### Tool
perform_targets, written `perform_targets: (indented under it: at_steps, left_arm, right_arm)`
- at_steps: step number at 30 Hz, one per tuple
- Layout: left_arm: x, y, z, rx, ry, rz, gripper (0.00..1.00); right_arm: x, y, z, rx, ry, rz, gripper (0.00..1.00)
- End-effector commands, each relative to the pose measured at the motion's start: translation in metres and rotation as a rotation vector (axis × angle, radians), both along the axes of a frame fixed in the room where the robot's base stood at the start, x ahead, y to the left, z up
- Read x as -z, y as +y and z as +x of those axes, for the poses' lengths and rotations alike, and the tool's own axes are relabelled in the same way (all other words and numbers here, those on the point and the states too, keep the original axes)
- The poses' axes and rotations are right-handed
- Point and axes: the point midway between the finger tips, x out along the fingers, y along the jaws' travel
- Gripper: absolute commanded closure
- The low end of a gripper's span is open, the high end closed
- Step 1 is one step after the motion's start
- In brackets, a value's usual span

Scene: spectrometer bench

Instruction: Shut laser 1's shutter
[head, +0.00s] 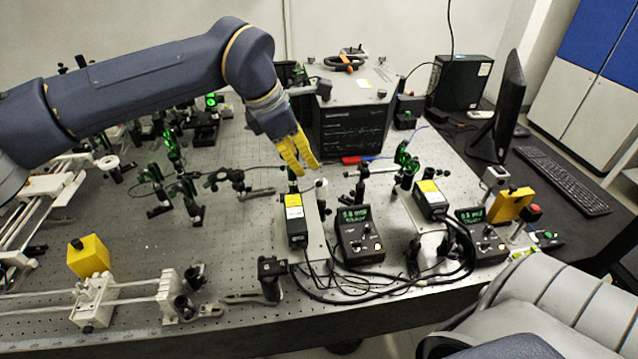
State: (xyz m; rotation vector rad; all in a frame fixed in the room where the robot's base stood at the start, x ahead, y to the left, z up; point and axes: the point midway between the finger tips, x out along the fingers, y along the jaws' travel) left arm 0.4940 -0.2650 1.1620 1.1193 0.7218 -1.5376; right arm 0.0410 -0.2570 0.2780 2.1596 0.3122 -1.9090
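Two black laser boxes with yellow labels stand on the bench: a left one (295,228) near the middle and a right one (430,198). I cannot read which is laser 1. My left gripper (305,171) has yellow fingers that point down, just above and behind the front end of the left laser. Its fingers are close together, and I cannot tell whether a gap is left between them. Nothing clear shows between them. A small post with a pale top (321,185) stands near the fingertips. A shutter is too small to make out. My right gripper is out of view.
Control boxes with green displays stand beside the lasers, one in the middle (360,238) and one at right (482,240). Cables (385,286) loop along the front edge. Optics on posts (185,190) crowd the left. A large grey instrument (352,115) stands behind the gripper.

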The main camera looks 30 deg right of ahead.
Motion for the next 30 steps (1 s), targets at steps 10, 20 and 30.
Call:
perform_targets:
  at_steps: [10,20,30]
  left_arm:
    - [0.058,-0.025,-0.001,0.000,0.002,-0.002,0.64]
    - [0.091,-0.039,0.000,-0.001,0.002,-0.001,0.64]
    - [0.098,-0.042,0.000,-0.002,-0.001,-0.002,0.64]
  right_arm:
    - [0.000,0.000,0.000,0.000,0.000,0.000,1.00]
    - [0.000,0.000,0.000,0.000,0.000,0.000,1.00]
    - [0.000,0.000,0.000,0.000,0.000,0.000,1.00]
